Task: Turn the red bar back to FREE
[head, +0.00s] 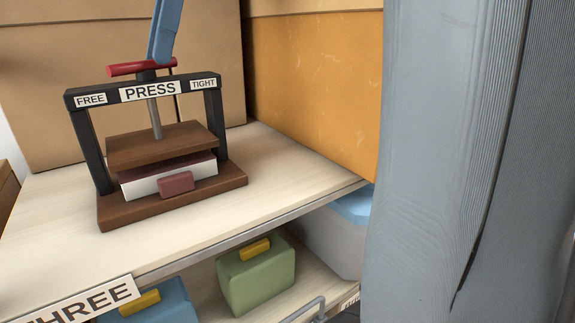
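The press (90,97) stands upright on the shelf, with a black frame marked FREE at the left, PRESS in the middle and TIGHT at the right. The red bar (122,70) sits on top of the screw, lying roughly along the crossbeam. My gripper (160,58) shows as blue fingers coming down from the top edge at the bar's right part. They overlap the bar there; contact and the gap between them cannot be made out. The brown pressing plate (160,146) is above a maroon and white block (150,187) on the wooden base.
Cardboard boxes (190,30) and an orange box (320,90) stand close behind the press. The shelf (270,190) is clear to the right of it. A green box (255,280) and a blue box (165,308) are below. The far right is blocked from view.

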